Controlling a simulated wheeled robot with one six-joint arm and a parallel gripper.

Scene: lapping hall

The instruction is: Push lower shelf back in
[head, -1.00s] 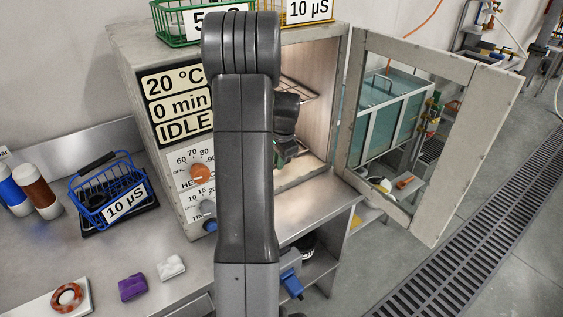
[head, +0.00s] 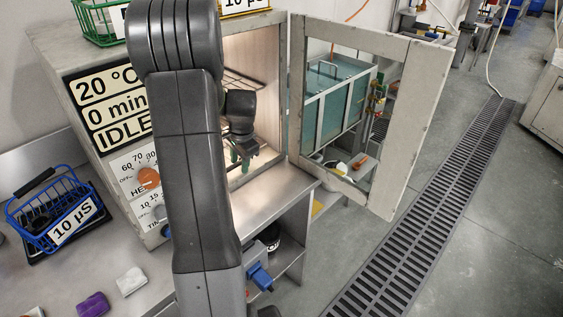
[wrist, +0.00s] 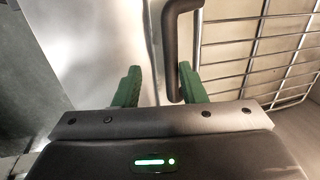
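The drying cabinet (head: 138,185) stands open, its interior lit. A wire shelf (head: 243,80) shows high inside it in the head view. My gripper (head: 243,160) is at the cabinet opening, below that shelf; my arm hides the left part of the opening. In the wrist view, my gripper (wrist: 160,87) has its green fingers apart. A dark bar handle (wrist: 172,50) lies between them, closer to the right finger, and seems to join a wire shelf (wrist: 265,45) on the right. I cannot tell whether the finger touches the handle, or how far the lower shelf sticks out.
The cabinet's windowed door (head: 410,130) stands open to the right. The steel bench (head: 275,190) reaches out in front of the opening. A blue basket (head: 52,215) labelled 10 µS stands on the left. A floor drain (head: 425,220) runs along the clear floor on the right.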

